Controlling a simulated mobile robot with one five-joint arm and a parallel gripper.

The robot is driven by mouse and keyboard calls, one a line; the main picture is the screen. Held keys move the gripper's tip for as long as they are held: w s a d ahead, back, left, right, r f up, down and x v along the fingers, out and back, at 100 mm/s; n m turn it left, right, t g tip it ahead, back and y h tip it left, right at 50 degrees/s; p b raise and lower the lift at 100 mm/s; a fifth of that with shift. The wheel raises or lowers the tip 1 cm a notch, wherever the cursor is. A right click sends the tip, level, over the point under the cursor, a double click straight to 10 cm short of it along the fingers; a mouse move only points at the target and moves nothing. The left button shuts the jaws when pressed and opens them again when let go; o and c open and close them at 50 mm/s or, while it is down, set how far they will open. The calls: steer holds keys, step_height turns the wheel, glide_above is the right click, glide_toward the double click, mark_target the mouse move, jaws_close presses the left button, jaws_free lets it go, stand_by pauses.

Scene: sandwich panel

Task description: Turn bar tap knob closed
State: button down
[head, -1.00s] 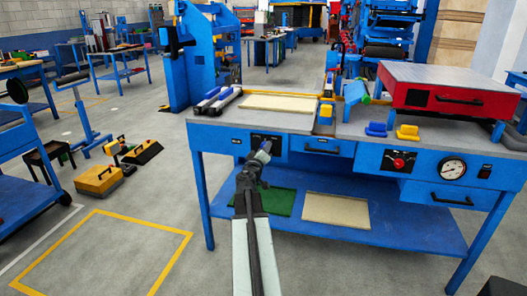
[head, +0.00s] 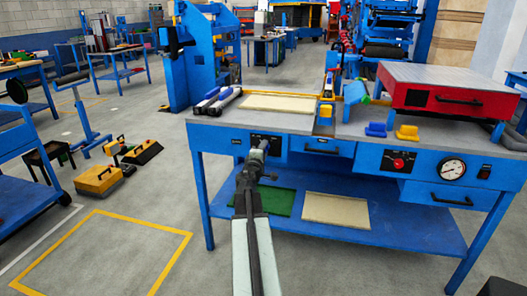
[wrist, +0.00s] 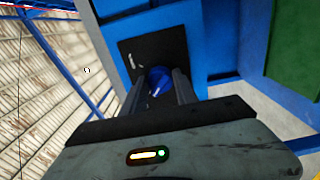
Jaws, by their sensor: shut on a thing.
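The bar tap knob (wrist: 157,80) is a blue knob on a dark panel (wrist: 151,52) set in the blue front of the workbench. In the wrist view it sits between the two fingers of my gripper (wrist: 160,88), which is shut on it. In the head view my gripper (head: 258,150) reaches the dark panel (head: 272,141) at the left of the bench front. There the gripper mostly hides the knob. The knob's exact angle is hard to tell.
The workbench (head: 225,138) has a red-sided box (head: 440,98) on its right and a pressure gauge (head: 452,169) on its front. Its lower shelf (head: 400,225) holds a green sheet (head: 280,202) and a beige sheet (head: 337,210).

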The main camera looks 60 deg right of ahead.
steer(key=shift+s+d, duration=0.1)
stand_by(0.4)
steer(key=c, duration=0.9)
jaws_free()
steer(key=shift+c, duration=0.2)
steer(key=v, duration=0.7)
steer(key=shift+a, duration=0.4)
